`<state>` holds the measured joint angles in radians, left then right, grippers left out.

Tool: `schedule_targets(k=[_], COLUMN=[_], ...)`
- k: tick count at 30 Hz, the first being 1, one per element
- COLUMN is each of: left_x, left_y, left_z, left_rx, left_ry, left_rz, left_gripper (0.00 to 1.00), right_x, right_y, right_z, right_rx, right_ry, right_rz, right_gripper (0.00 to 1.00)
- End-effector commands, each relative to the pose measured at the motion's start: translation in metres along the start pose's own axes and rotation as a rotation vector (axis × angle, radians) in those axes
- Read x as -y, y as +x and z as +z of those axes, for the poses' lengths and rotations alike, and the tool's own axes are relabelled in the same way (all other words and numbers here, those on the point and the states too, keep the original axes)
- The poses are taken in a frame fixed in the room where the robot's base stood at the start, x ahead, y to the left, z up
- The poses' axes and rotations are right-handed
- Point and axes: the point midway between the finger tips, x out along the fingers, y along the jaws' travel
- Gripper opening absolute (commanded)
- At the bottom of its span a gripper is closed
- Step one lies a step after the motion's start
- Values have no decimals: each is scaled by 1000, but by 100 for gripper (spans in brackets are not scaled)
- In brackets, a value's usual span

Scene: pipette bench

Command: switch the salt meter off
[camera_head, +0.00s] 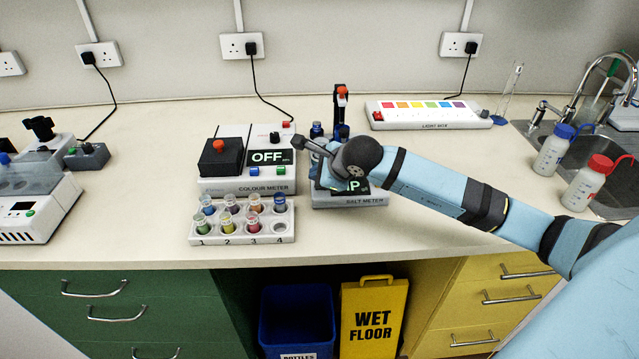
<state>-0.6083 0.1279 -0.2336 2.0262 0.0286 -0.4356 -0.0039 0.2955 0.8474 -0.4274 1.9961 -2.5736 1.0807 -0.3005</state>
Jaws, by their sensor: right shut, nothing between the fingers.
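The salt meter (350,201) is a low white box with a name label along its front edge, right of the colour meter. My right gripper and wrist cover much of its top. Only part of its dark display (355,186) shows, with a letter P lit on it. A stand with a red top (342,92) and small blue-capped bottles (316,130) are at its back. My right gripper (298,147) is shut and empty, above the salt meter's left side. I cannot tell whether it touches anything. The meter's switch cannot be made out. My left gripper is out of view.
The colour meter (219,186) reads OFF. A vial rack (238,240) stands in front of it. A light box (430,123) lies behind right. Wash bottles (586,185) stand by the sink. The bench front right of the salt meter is clear.

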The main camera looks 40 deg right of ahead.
Motion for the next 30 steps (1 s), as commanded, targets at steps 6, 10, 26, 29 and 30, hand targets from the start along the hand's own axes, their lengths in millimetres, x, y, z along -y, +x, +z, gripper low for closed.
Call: schedule_targets(k=[6,10,26,29,30], left_x=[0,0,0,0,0], left_y=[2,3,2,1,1], left_z=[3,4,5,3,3], left_rx=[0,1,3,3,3], left_ry=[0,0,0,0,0], left_rz=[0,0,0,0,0], left_gripper=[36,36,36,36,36], right_x=[-1,-2,2,5,6], right_y=[2,3,-2,-6,-7], right_z=[-1,-2,2,4,6], right_rx=[0,0,1,1,1], right_ry=[0,0,0,0,0], right_rz=[0,0,0,0,0], right_gripper=[0,0,0,0,0])
